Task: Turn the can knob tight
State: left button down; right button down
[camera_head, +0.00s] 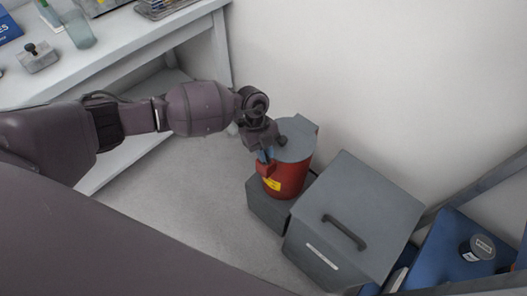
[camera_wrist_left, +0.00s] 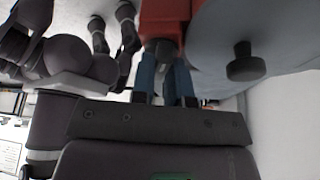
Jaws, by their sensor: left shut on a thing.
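The red can (camera_head: 287,180) has a round grey lid (camera_head: 293,150) and a yellow label. A small dark stud stands on the lid (camera_wrist_left: 246,64). A red block sticks out from the can's side (camera_head: 266,169); it is also in the left wrist view (camera_wrist_left: 165,18). A dark knob (camera_wrist_left: 161,47) sits at this block. My left gripper (camera_head: 265,155) reaches down beside the can's rim. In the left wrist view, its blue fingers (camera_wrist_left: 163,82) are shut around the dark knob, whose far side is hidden. My right gripper is not seen.
The can stands on a dark grey block (camera_head: 264,208). A grey box with a black handle (camera_head: 345,232) is close at its right. A white bench (camera_head: 130,48) stands at left. A wall rises behind, and open floor lies in front.

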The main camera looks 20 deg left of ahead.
pick_arm(q)
jog(key=m, duration=0.3)
jog(key=shift+d+g+y, duration=0.15)
jog(key=shift+g+y, duration=0.25)
jog(key=m+y, duration=0.1)
jog(key=m, duration=0.1)
jog(key=shift+f+m+g+p, duration=0.1)
jog(key=shift+m+g+p, duration=0.2)
jog(key=shift+g, duration=0.1)
jog(key=m+y, duration=0.1)
jog(key=m, duration=0.2)
jog(key=shift+m, duration=0.3)
jog(key=m+y, duration=0.2)
jog(key=m, duration=0.2)
jog(key=shift+s+d+f+m, duration=0.1)
jog(key=shift+m, duration=0.3)
jog(key=c, duration=1.1)
grip_release()
